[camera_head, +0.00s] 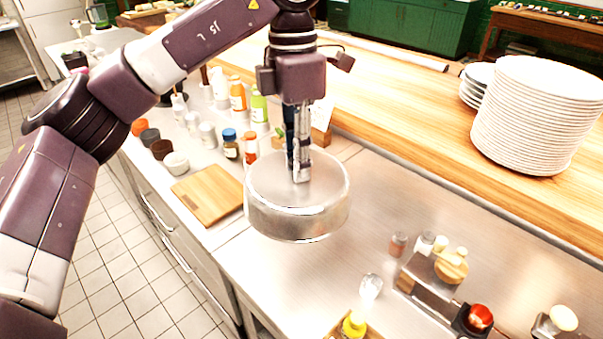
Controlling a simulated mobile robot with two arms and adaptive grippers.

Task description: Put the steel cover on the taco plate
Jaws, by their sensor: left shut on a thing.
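The steel cover (285,217) is a round, shiny, drum-shaped lid with a flat top. It is near the middle of the head view, over the steel counter, and looks roughly level. My left gripper (300,172) comes down from above and is shut on the steel cover at the middle of its top. The grasped part is hidden by the fingers. I cannot tell for sure whether the cover's lower rim touches anything. I see no taco plate; the cover could hide what lies beneath it. My right gripper is not in view.
A wooden cutting board (208,193) lies left of the cover. Several bottles and jars (230,146) stand behind it. A tall stack of white plates (540,120) stands on the wooden shelf (400,115) at right. Small containers (450,265) sit at front right. Bare steel counter (400,200) lies right of the cover.

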